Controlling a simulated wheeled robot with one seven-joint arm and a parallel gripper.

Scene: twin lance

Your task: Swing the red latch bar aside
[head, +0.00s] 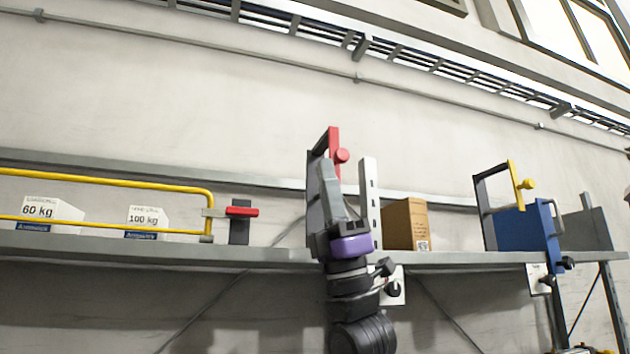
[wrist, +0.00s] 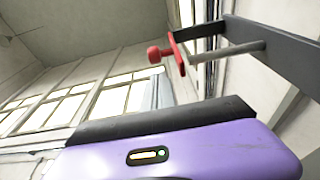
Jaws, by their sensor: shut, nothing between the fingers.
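The red latch bar (head: 334,138) stands upright at the top of a dark frame, with a round red knob (head: 342,156) on its right side. In the wrist view, the red bar (wrist: 177,55) and its knob (wrist: 157,54) show at the end of a dark frame arm (wrist: 265,42). My gripper (head: 326,167) is shut and empty, pointing up in front of the dark frame, just below and left of the knob. In the head view it overlaps part of the frame, and I cannot tell whether it touches the bar.
A white slotted post (head: 369,205) and a cardboard box (head: 407,224) stand just right of my gripper. A blue holder (head: 520,228) with a yellow bar (head: 515,185) is further right. A red handle (head: 242,211) and yellow rail (head: 120,182) are left on the shelf (head: 270,256).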

